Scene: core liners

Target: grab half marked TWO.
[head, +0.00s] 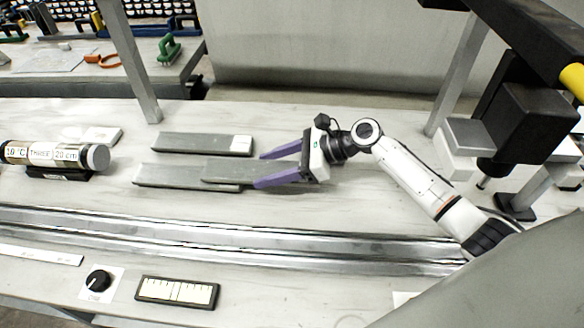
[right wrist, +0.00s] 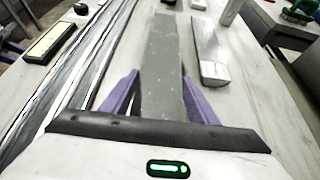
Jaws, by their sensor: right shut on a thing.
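In the right wrist view this half (right wrist: 163,60) runs away from me between the fingers. The farther half (head: 195,142) lies apart, outside the fingers, with a white label at its right end; it also shows in the right wrist view (right wrist: 208,48). The label is too small to read. No marking shows on the held half. My left gripper is out of view.
A labelled clear cylinder (head: 55,154) rests in a black cradle at the left. A metal rail (head: 230,240) runs along the bench in front. A black knob (head: 98,281) and a scale card (head: 178,292) lie nearer. Black-and-grey apparatus (head: 530,120) stands at the right.

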